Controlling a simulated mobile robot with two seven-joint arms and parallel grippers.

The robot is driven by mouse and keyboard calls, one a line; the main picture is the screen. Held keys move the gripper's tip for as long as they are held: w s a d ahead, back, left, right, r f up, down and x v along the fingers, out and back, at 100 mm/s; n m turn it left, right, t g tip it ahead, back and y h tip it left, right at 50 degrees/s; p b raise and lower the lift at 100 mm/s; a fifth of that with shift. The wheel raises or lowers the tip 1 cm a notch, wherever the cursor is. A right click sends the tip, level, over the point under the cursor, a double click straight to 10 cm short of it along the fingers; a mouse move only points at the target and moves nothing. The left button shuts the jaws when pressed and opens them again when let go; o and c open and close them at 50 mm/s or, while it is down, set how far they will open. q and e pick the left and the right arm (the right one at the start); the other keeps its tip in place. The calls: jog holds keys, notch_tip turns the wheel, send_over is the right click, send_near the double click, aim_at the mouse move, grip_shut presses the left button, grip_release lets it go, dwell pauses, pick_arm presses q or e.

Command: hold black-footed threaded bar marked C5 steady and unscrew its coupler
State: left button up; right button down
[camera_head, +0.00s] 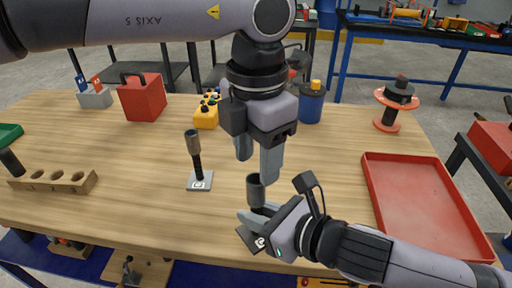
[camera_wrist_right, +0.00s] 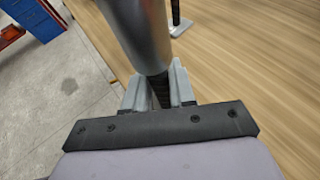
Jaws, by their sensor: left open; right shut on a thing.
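A threaded bar (camera_wrist_right: 160,88) stands on a dark foot (camera_head: 249,239) near the table's front edge; the foot's marking is too small to read. A grey cylindrical coupler (camera_head: 254,190) sits on top of the bar; it also shows large in the right wrist view (camera_wrist_right: 142,38). My right gripper (camera_head: 257,212) is shut on the threaded bar, just below the coupler. My left gripper (camera_head: 257,163) points down with its fingers open, just above the coupler; I cannot tell whether they touch it. A second bar with a coupler (camera_head: 193,143) stands on a light foot (camera_head: 200,181) to the left.
An empty red tray (camera_head: 480,243) lies at right. A wooden block with holes (camera_head: 80,186) is at left. A red box (camera_head: 143,97), a yellow block (camera_head: 206,117), a blue container (camera_head: 312,104) and an orange-flanged spool (camera_head: 387,126) stand at the back.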

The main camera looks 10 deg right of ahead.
aim_at(256, 186)
pick_arm(q)
jog(key=m, duration=0.5)
jog(key=shift+r, duration=0.25)
jog(key=m, duration=0.3)
jog(key=shift+m, duration=0.4)
jog(key=shift+f, duration=3.85)
grip_shut()
jog(key=n, duration=0.4)
jog(key=shift+n, duration=0.4)
jog(key=n, duration=0.5)
jog(key=shift+r, duration=0.25)
